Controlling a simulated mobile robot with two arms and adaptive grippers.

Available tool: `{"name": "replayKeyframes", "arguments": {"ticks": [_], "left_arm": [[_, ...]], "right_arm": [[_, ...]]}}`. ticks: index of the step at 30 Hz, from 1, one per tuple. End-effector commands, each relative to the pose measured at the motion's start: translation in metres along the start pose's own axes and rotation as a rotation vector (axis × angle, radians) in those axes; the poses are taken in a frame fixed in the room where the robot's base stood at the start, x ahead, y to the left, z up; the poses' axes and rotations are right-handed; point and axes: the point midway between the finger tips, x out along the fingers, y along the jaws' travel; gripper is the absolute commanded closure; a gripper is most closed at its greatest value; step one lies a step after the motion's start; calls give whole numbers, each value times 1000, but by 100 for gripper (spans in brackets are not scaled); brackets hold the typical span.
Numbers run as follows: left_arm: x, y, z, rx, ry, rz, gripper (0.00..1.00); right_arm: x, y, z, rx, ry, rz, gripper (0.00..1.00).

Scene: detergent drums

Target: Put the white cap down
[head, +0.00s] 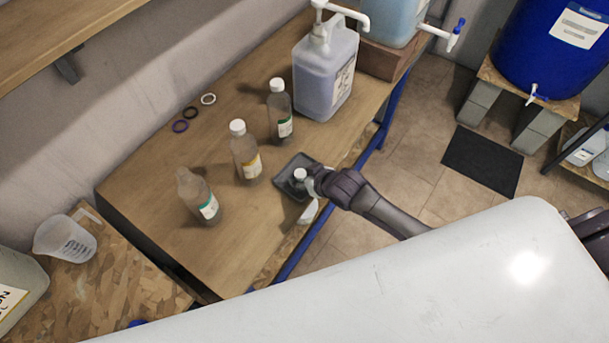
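The white cap (300,174) shows over the dark tray (281,187) near the table's front edge. My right gripper (311,181) is right at the cap, on its right side. Its fingers are small and partly hidden, so I cannot tell whether they grip the cap or whether the cap rests on the tray. A clear bottle (196,194) with a green-edged label stands to the left and shows no white cap on its neck. My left gripper is not in view.
Two white-capped bottles, one with a yellow label (246,153) and one with a green label (280,112), stand behind the tray. A pump jug (325,75) stands further back. Several rings (190,113) lie near the wall. A small whitish item (308,212) is at the table edge.

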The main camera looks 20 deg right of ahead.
Motion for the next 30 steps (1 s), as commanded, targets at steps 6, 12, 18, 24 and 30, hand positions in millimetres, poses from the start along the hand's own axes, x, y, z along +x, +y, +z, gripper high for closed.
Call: {"name": "replayKeyframes", "arguments": {"ticks": [6, 12, 18, 24, 30], "left_arm": [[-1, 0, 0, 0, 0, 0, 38], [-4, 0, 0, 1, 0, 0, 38], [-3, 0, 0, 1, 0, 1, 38], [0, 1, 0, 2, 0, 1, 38], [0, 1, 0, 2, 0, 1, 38]], "right_arm": [[-2, 0, 1, -1, -7, 1, 41], [-24, 0, -6, 0, -5, 1, 41], [-71, 0, -6, -3, -3, -1, 41], [-108, 0, -7, -1, -3, 0, 41], [-126, 0, -8, 0, -3, 0, 41]]}}
